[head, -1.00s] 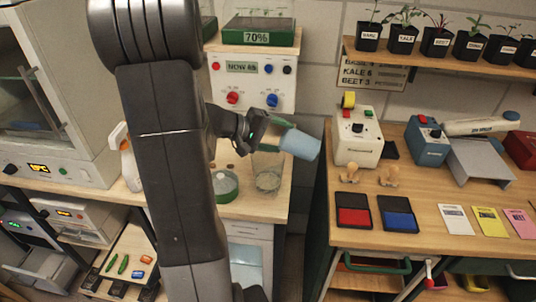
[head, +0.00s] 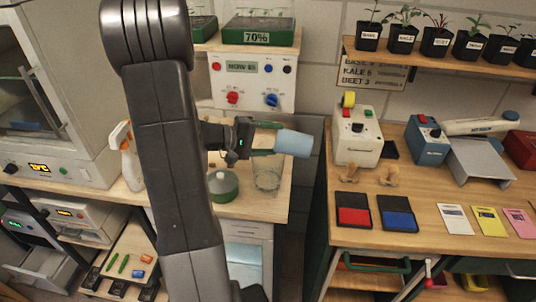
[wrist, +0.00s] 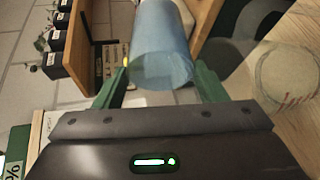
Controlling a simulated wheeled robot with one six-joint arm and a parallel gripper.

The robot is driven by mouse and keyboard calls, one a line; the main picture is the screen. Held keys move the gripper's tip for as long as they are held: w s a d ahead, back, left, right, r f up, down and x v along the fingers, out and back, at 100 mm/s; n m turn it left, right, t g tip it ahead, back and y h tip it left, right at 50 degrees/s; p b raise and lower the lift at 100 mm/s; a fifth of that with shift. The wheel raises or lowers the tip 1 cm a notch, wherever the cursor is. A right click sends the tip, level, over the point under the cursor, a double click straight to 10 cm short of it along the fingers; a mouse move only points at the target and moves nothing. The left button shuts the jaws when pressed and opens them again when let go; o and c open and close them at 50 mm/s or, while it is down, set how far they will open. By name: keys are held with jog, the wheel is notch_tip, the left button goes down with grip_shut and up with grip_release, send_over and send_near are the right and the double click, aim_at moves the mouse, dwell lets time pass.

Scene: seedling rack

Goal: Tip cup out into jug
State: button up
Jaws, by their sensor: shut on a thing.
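The light blue cup (head: 294,143) is held in my gripper (head: 274,139), to the right of my arm. It lies nearly on its side, its far end pointing right and slightly down. In the wrist view the cup (wrist: 162,45) sits between the two green fingers of my gripper (wrist: 160,88). I cannot see into the cup or tell whether anything is in it. The clear jug (head: 267,178) stands upright on the wooden bench, below and a little left of the cup. The jug also shows at the right of the wrist view (wrist: 288,75).
A round green-based container (head: 222,187) stands just left of the jug. A control box with knobs (head: 253,82) is behind. A gap separates this bench from the right-hand table, which holds a red pad (head: 353,216), a blue pad (head: 398,220) and a cream device (head: 357,140).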

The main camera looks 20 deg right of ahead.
jog(key=shift+a+h, duration=0.15)
jog(key=shift+h, duration=0.15)
jog(key=shift+r+b, duration=0.2)
jog(key=shift+b, duration=0.4)
jog(key=shift+r+n+g+h+b, duration=0.3)
jog(key=shift+n+h+b, duration=0.1)
jog(key=shift+h+b, duration=0.15)
jog(key=shift+d+f+h+b, duration=0.1)
jog(key=shift+d+h+b, duration=0.3)
jog(key=shift+b, duration=0.4)
jog(key=shift+a+f+h+b, duration=0.15)
jog(key=shift+h+b, duration=0.1)
jog(key=shift+b, duration=0.2)
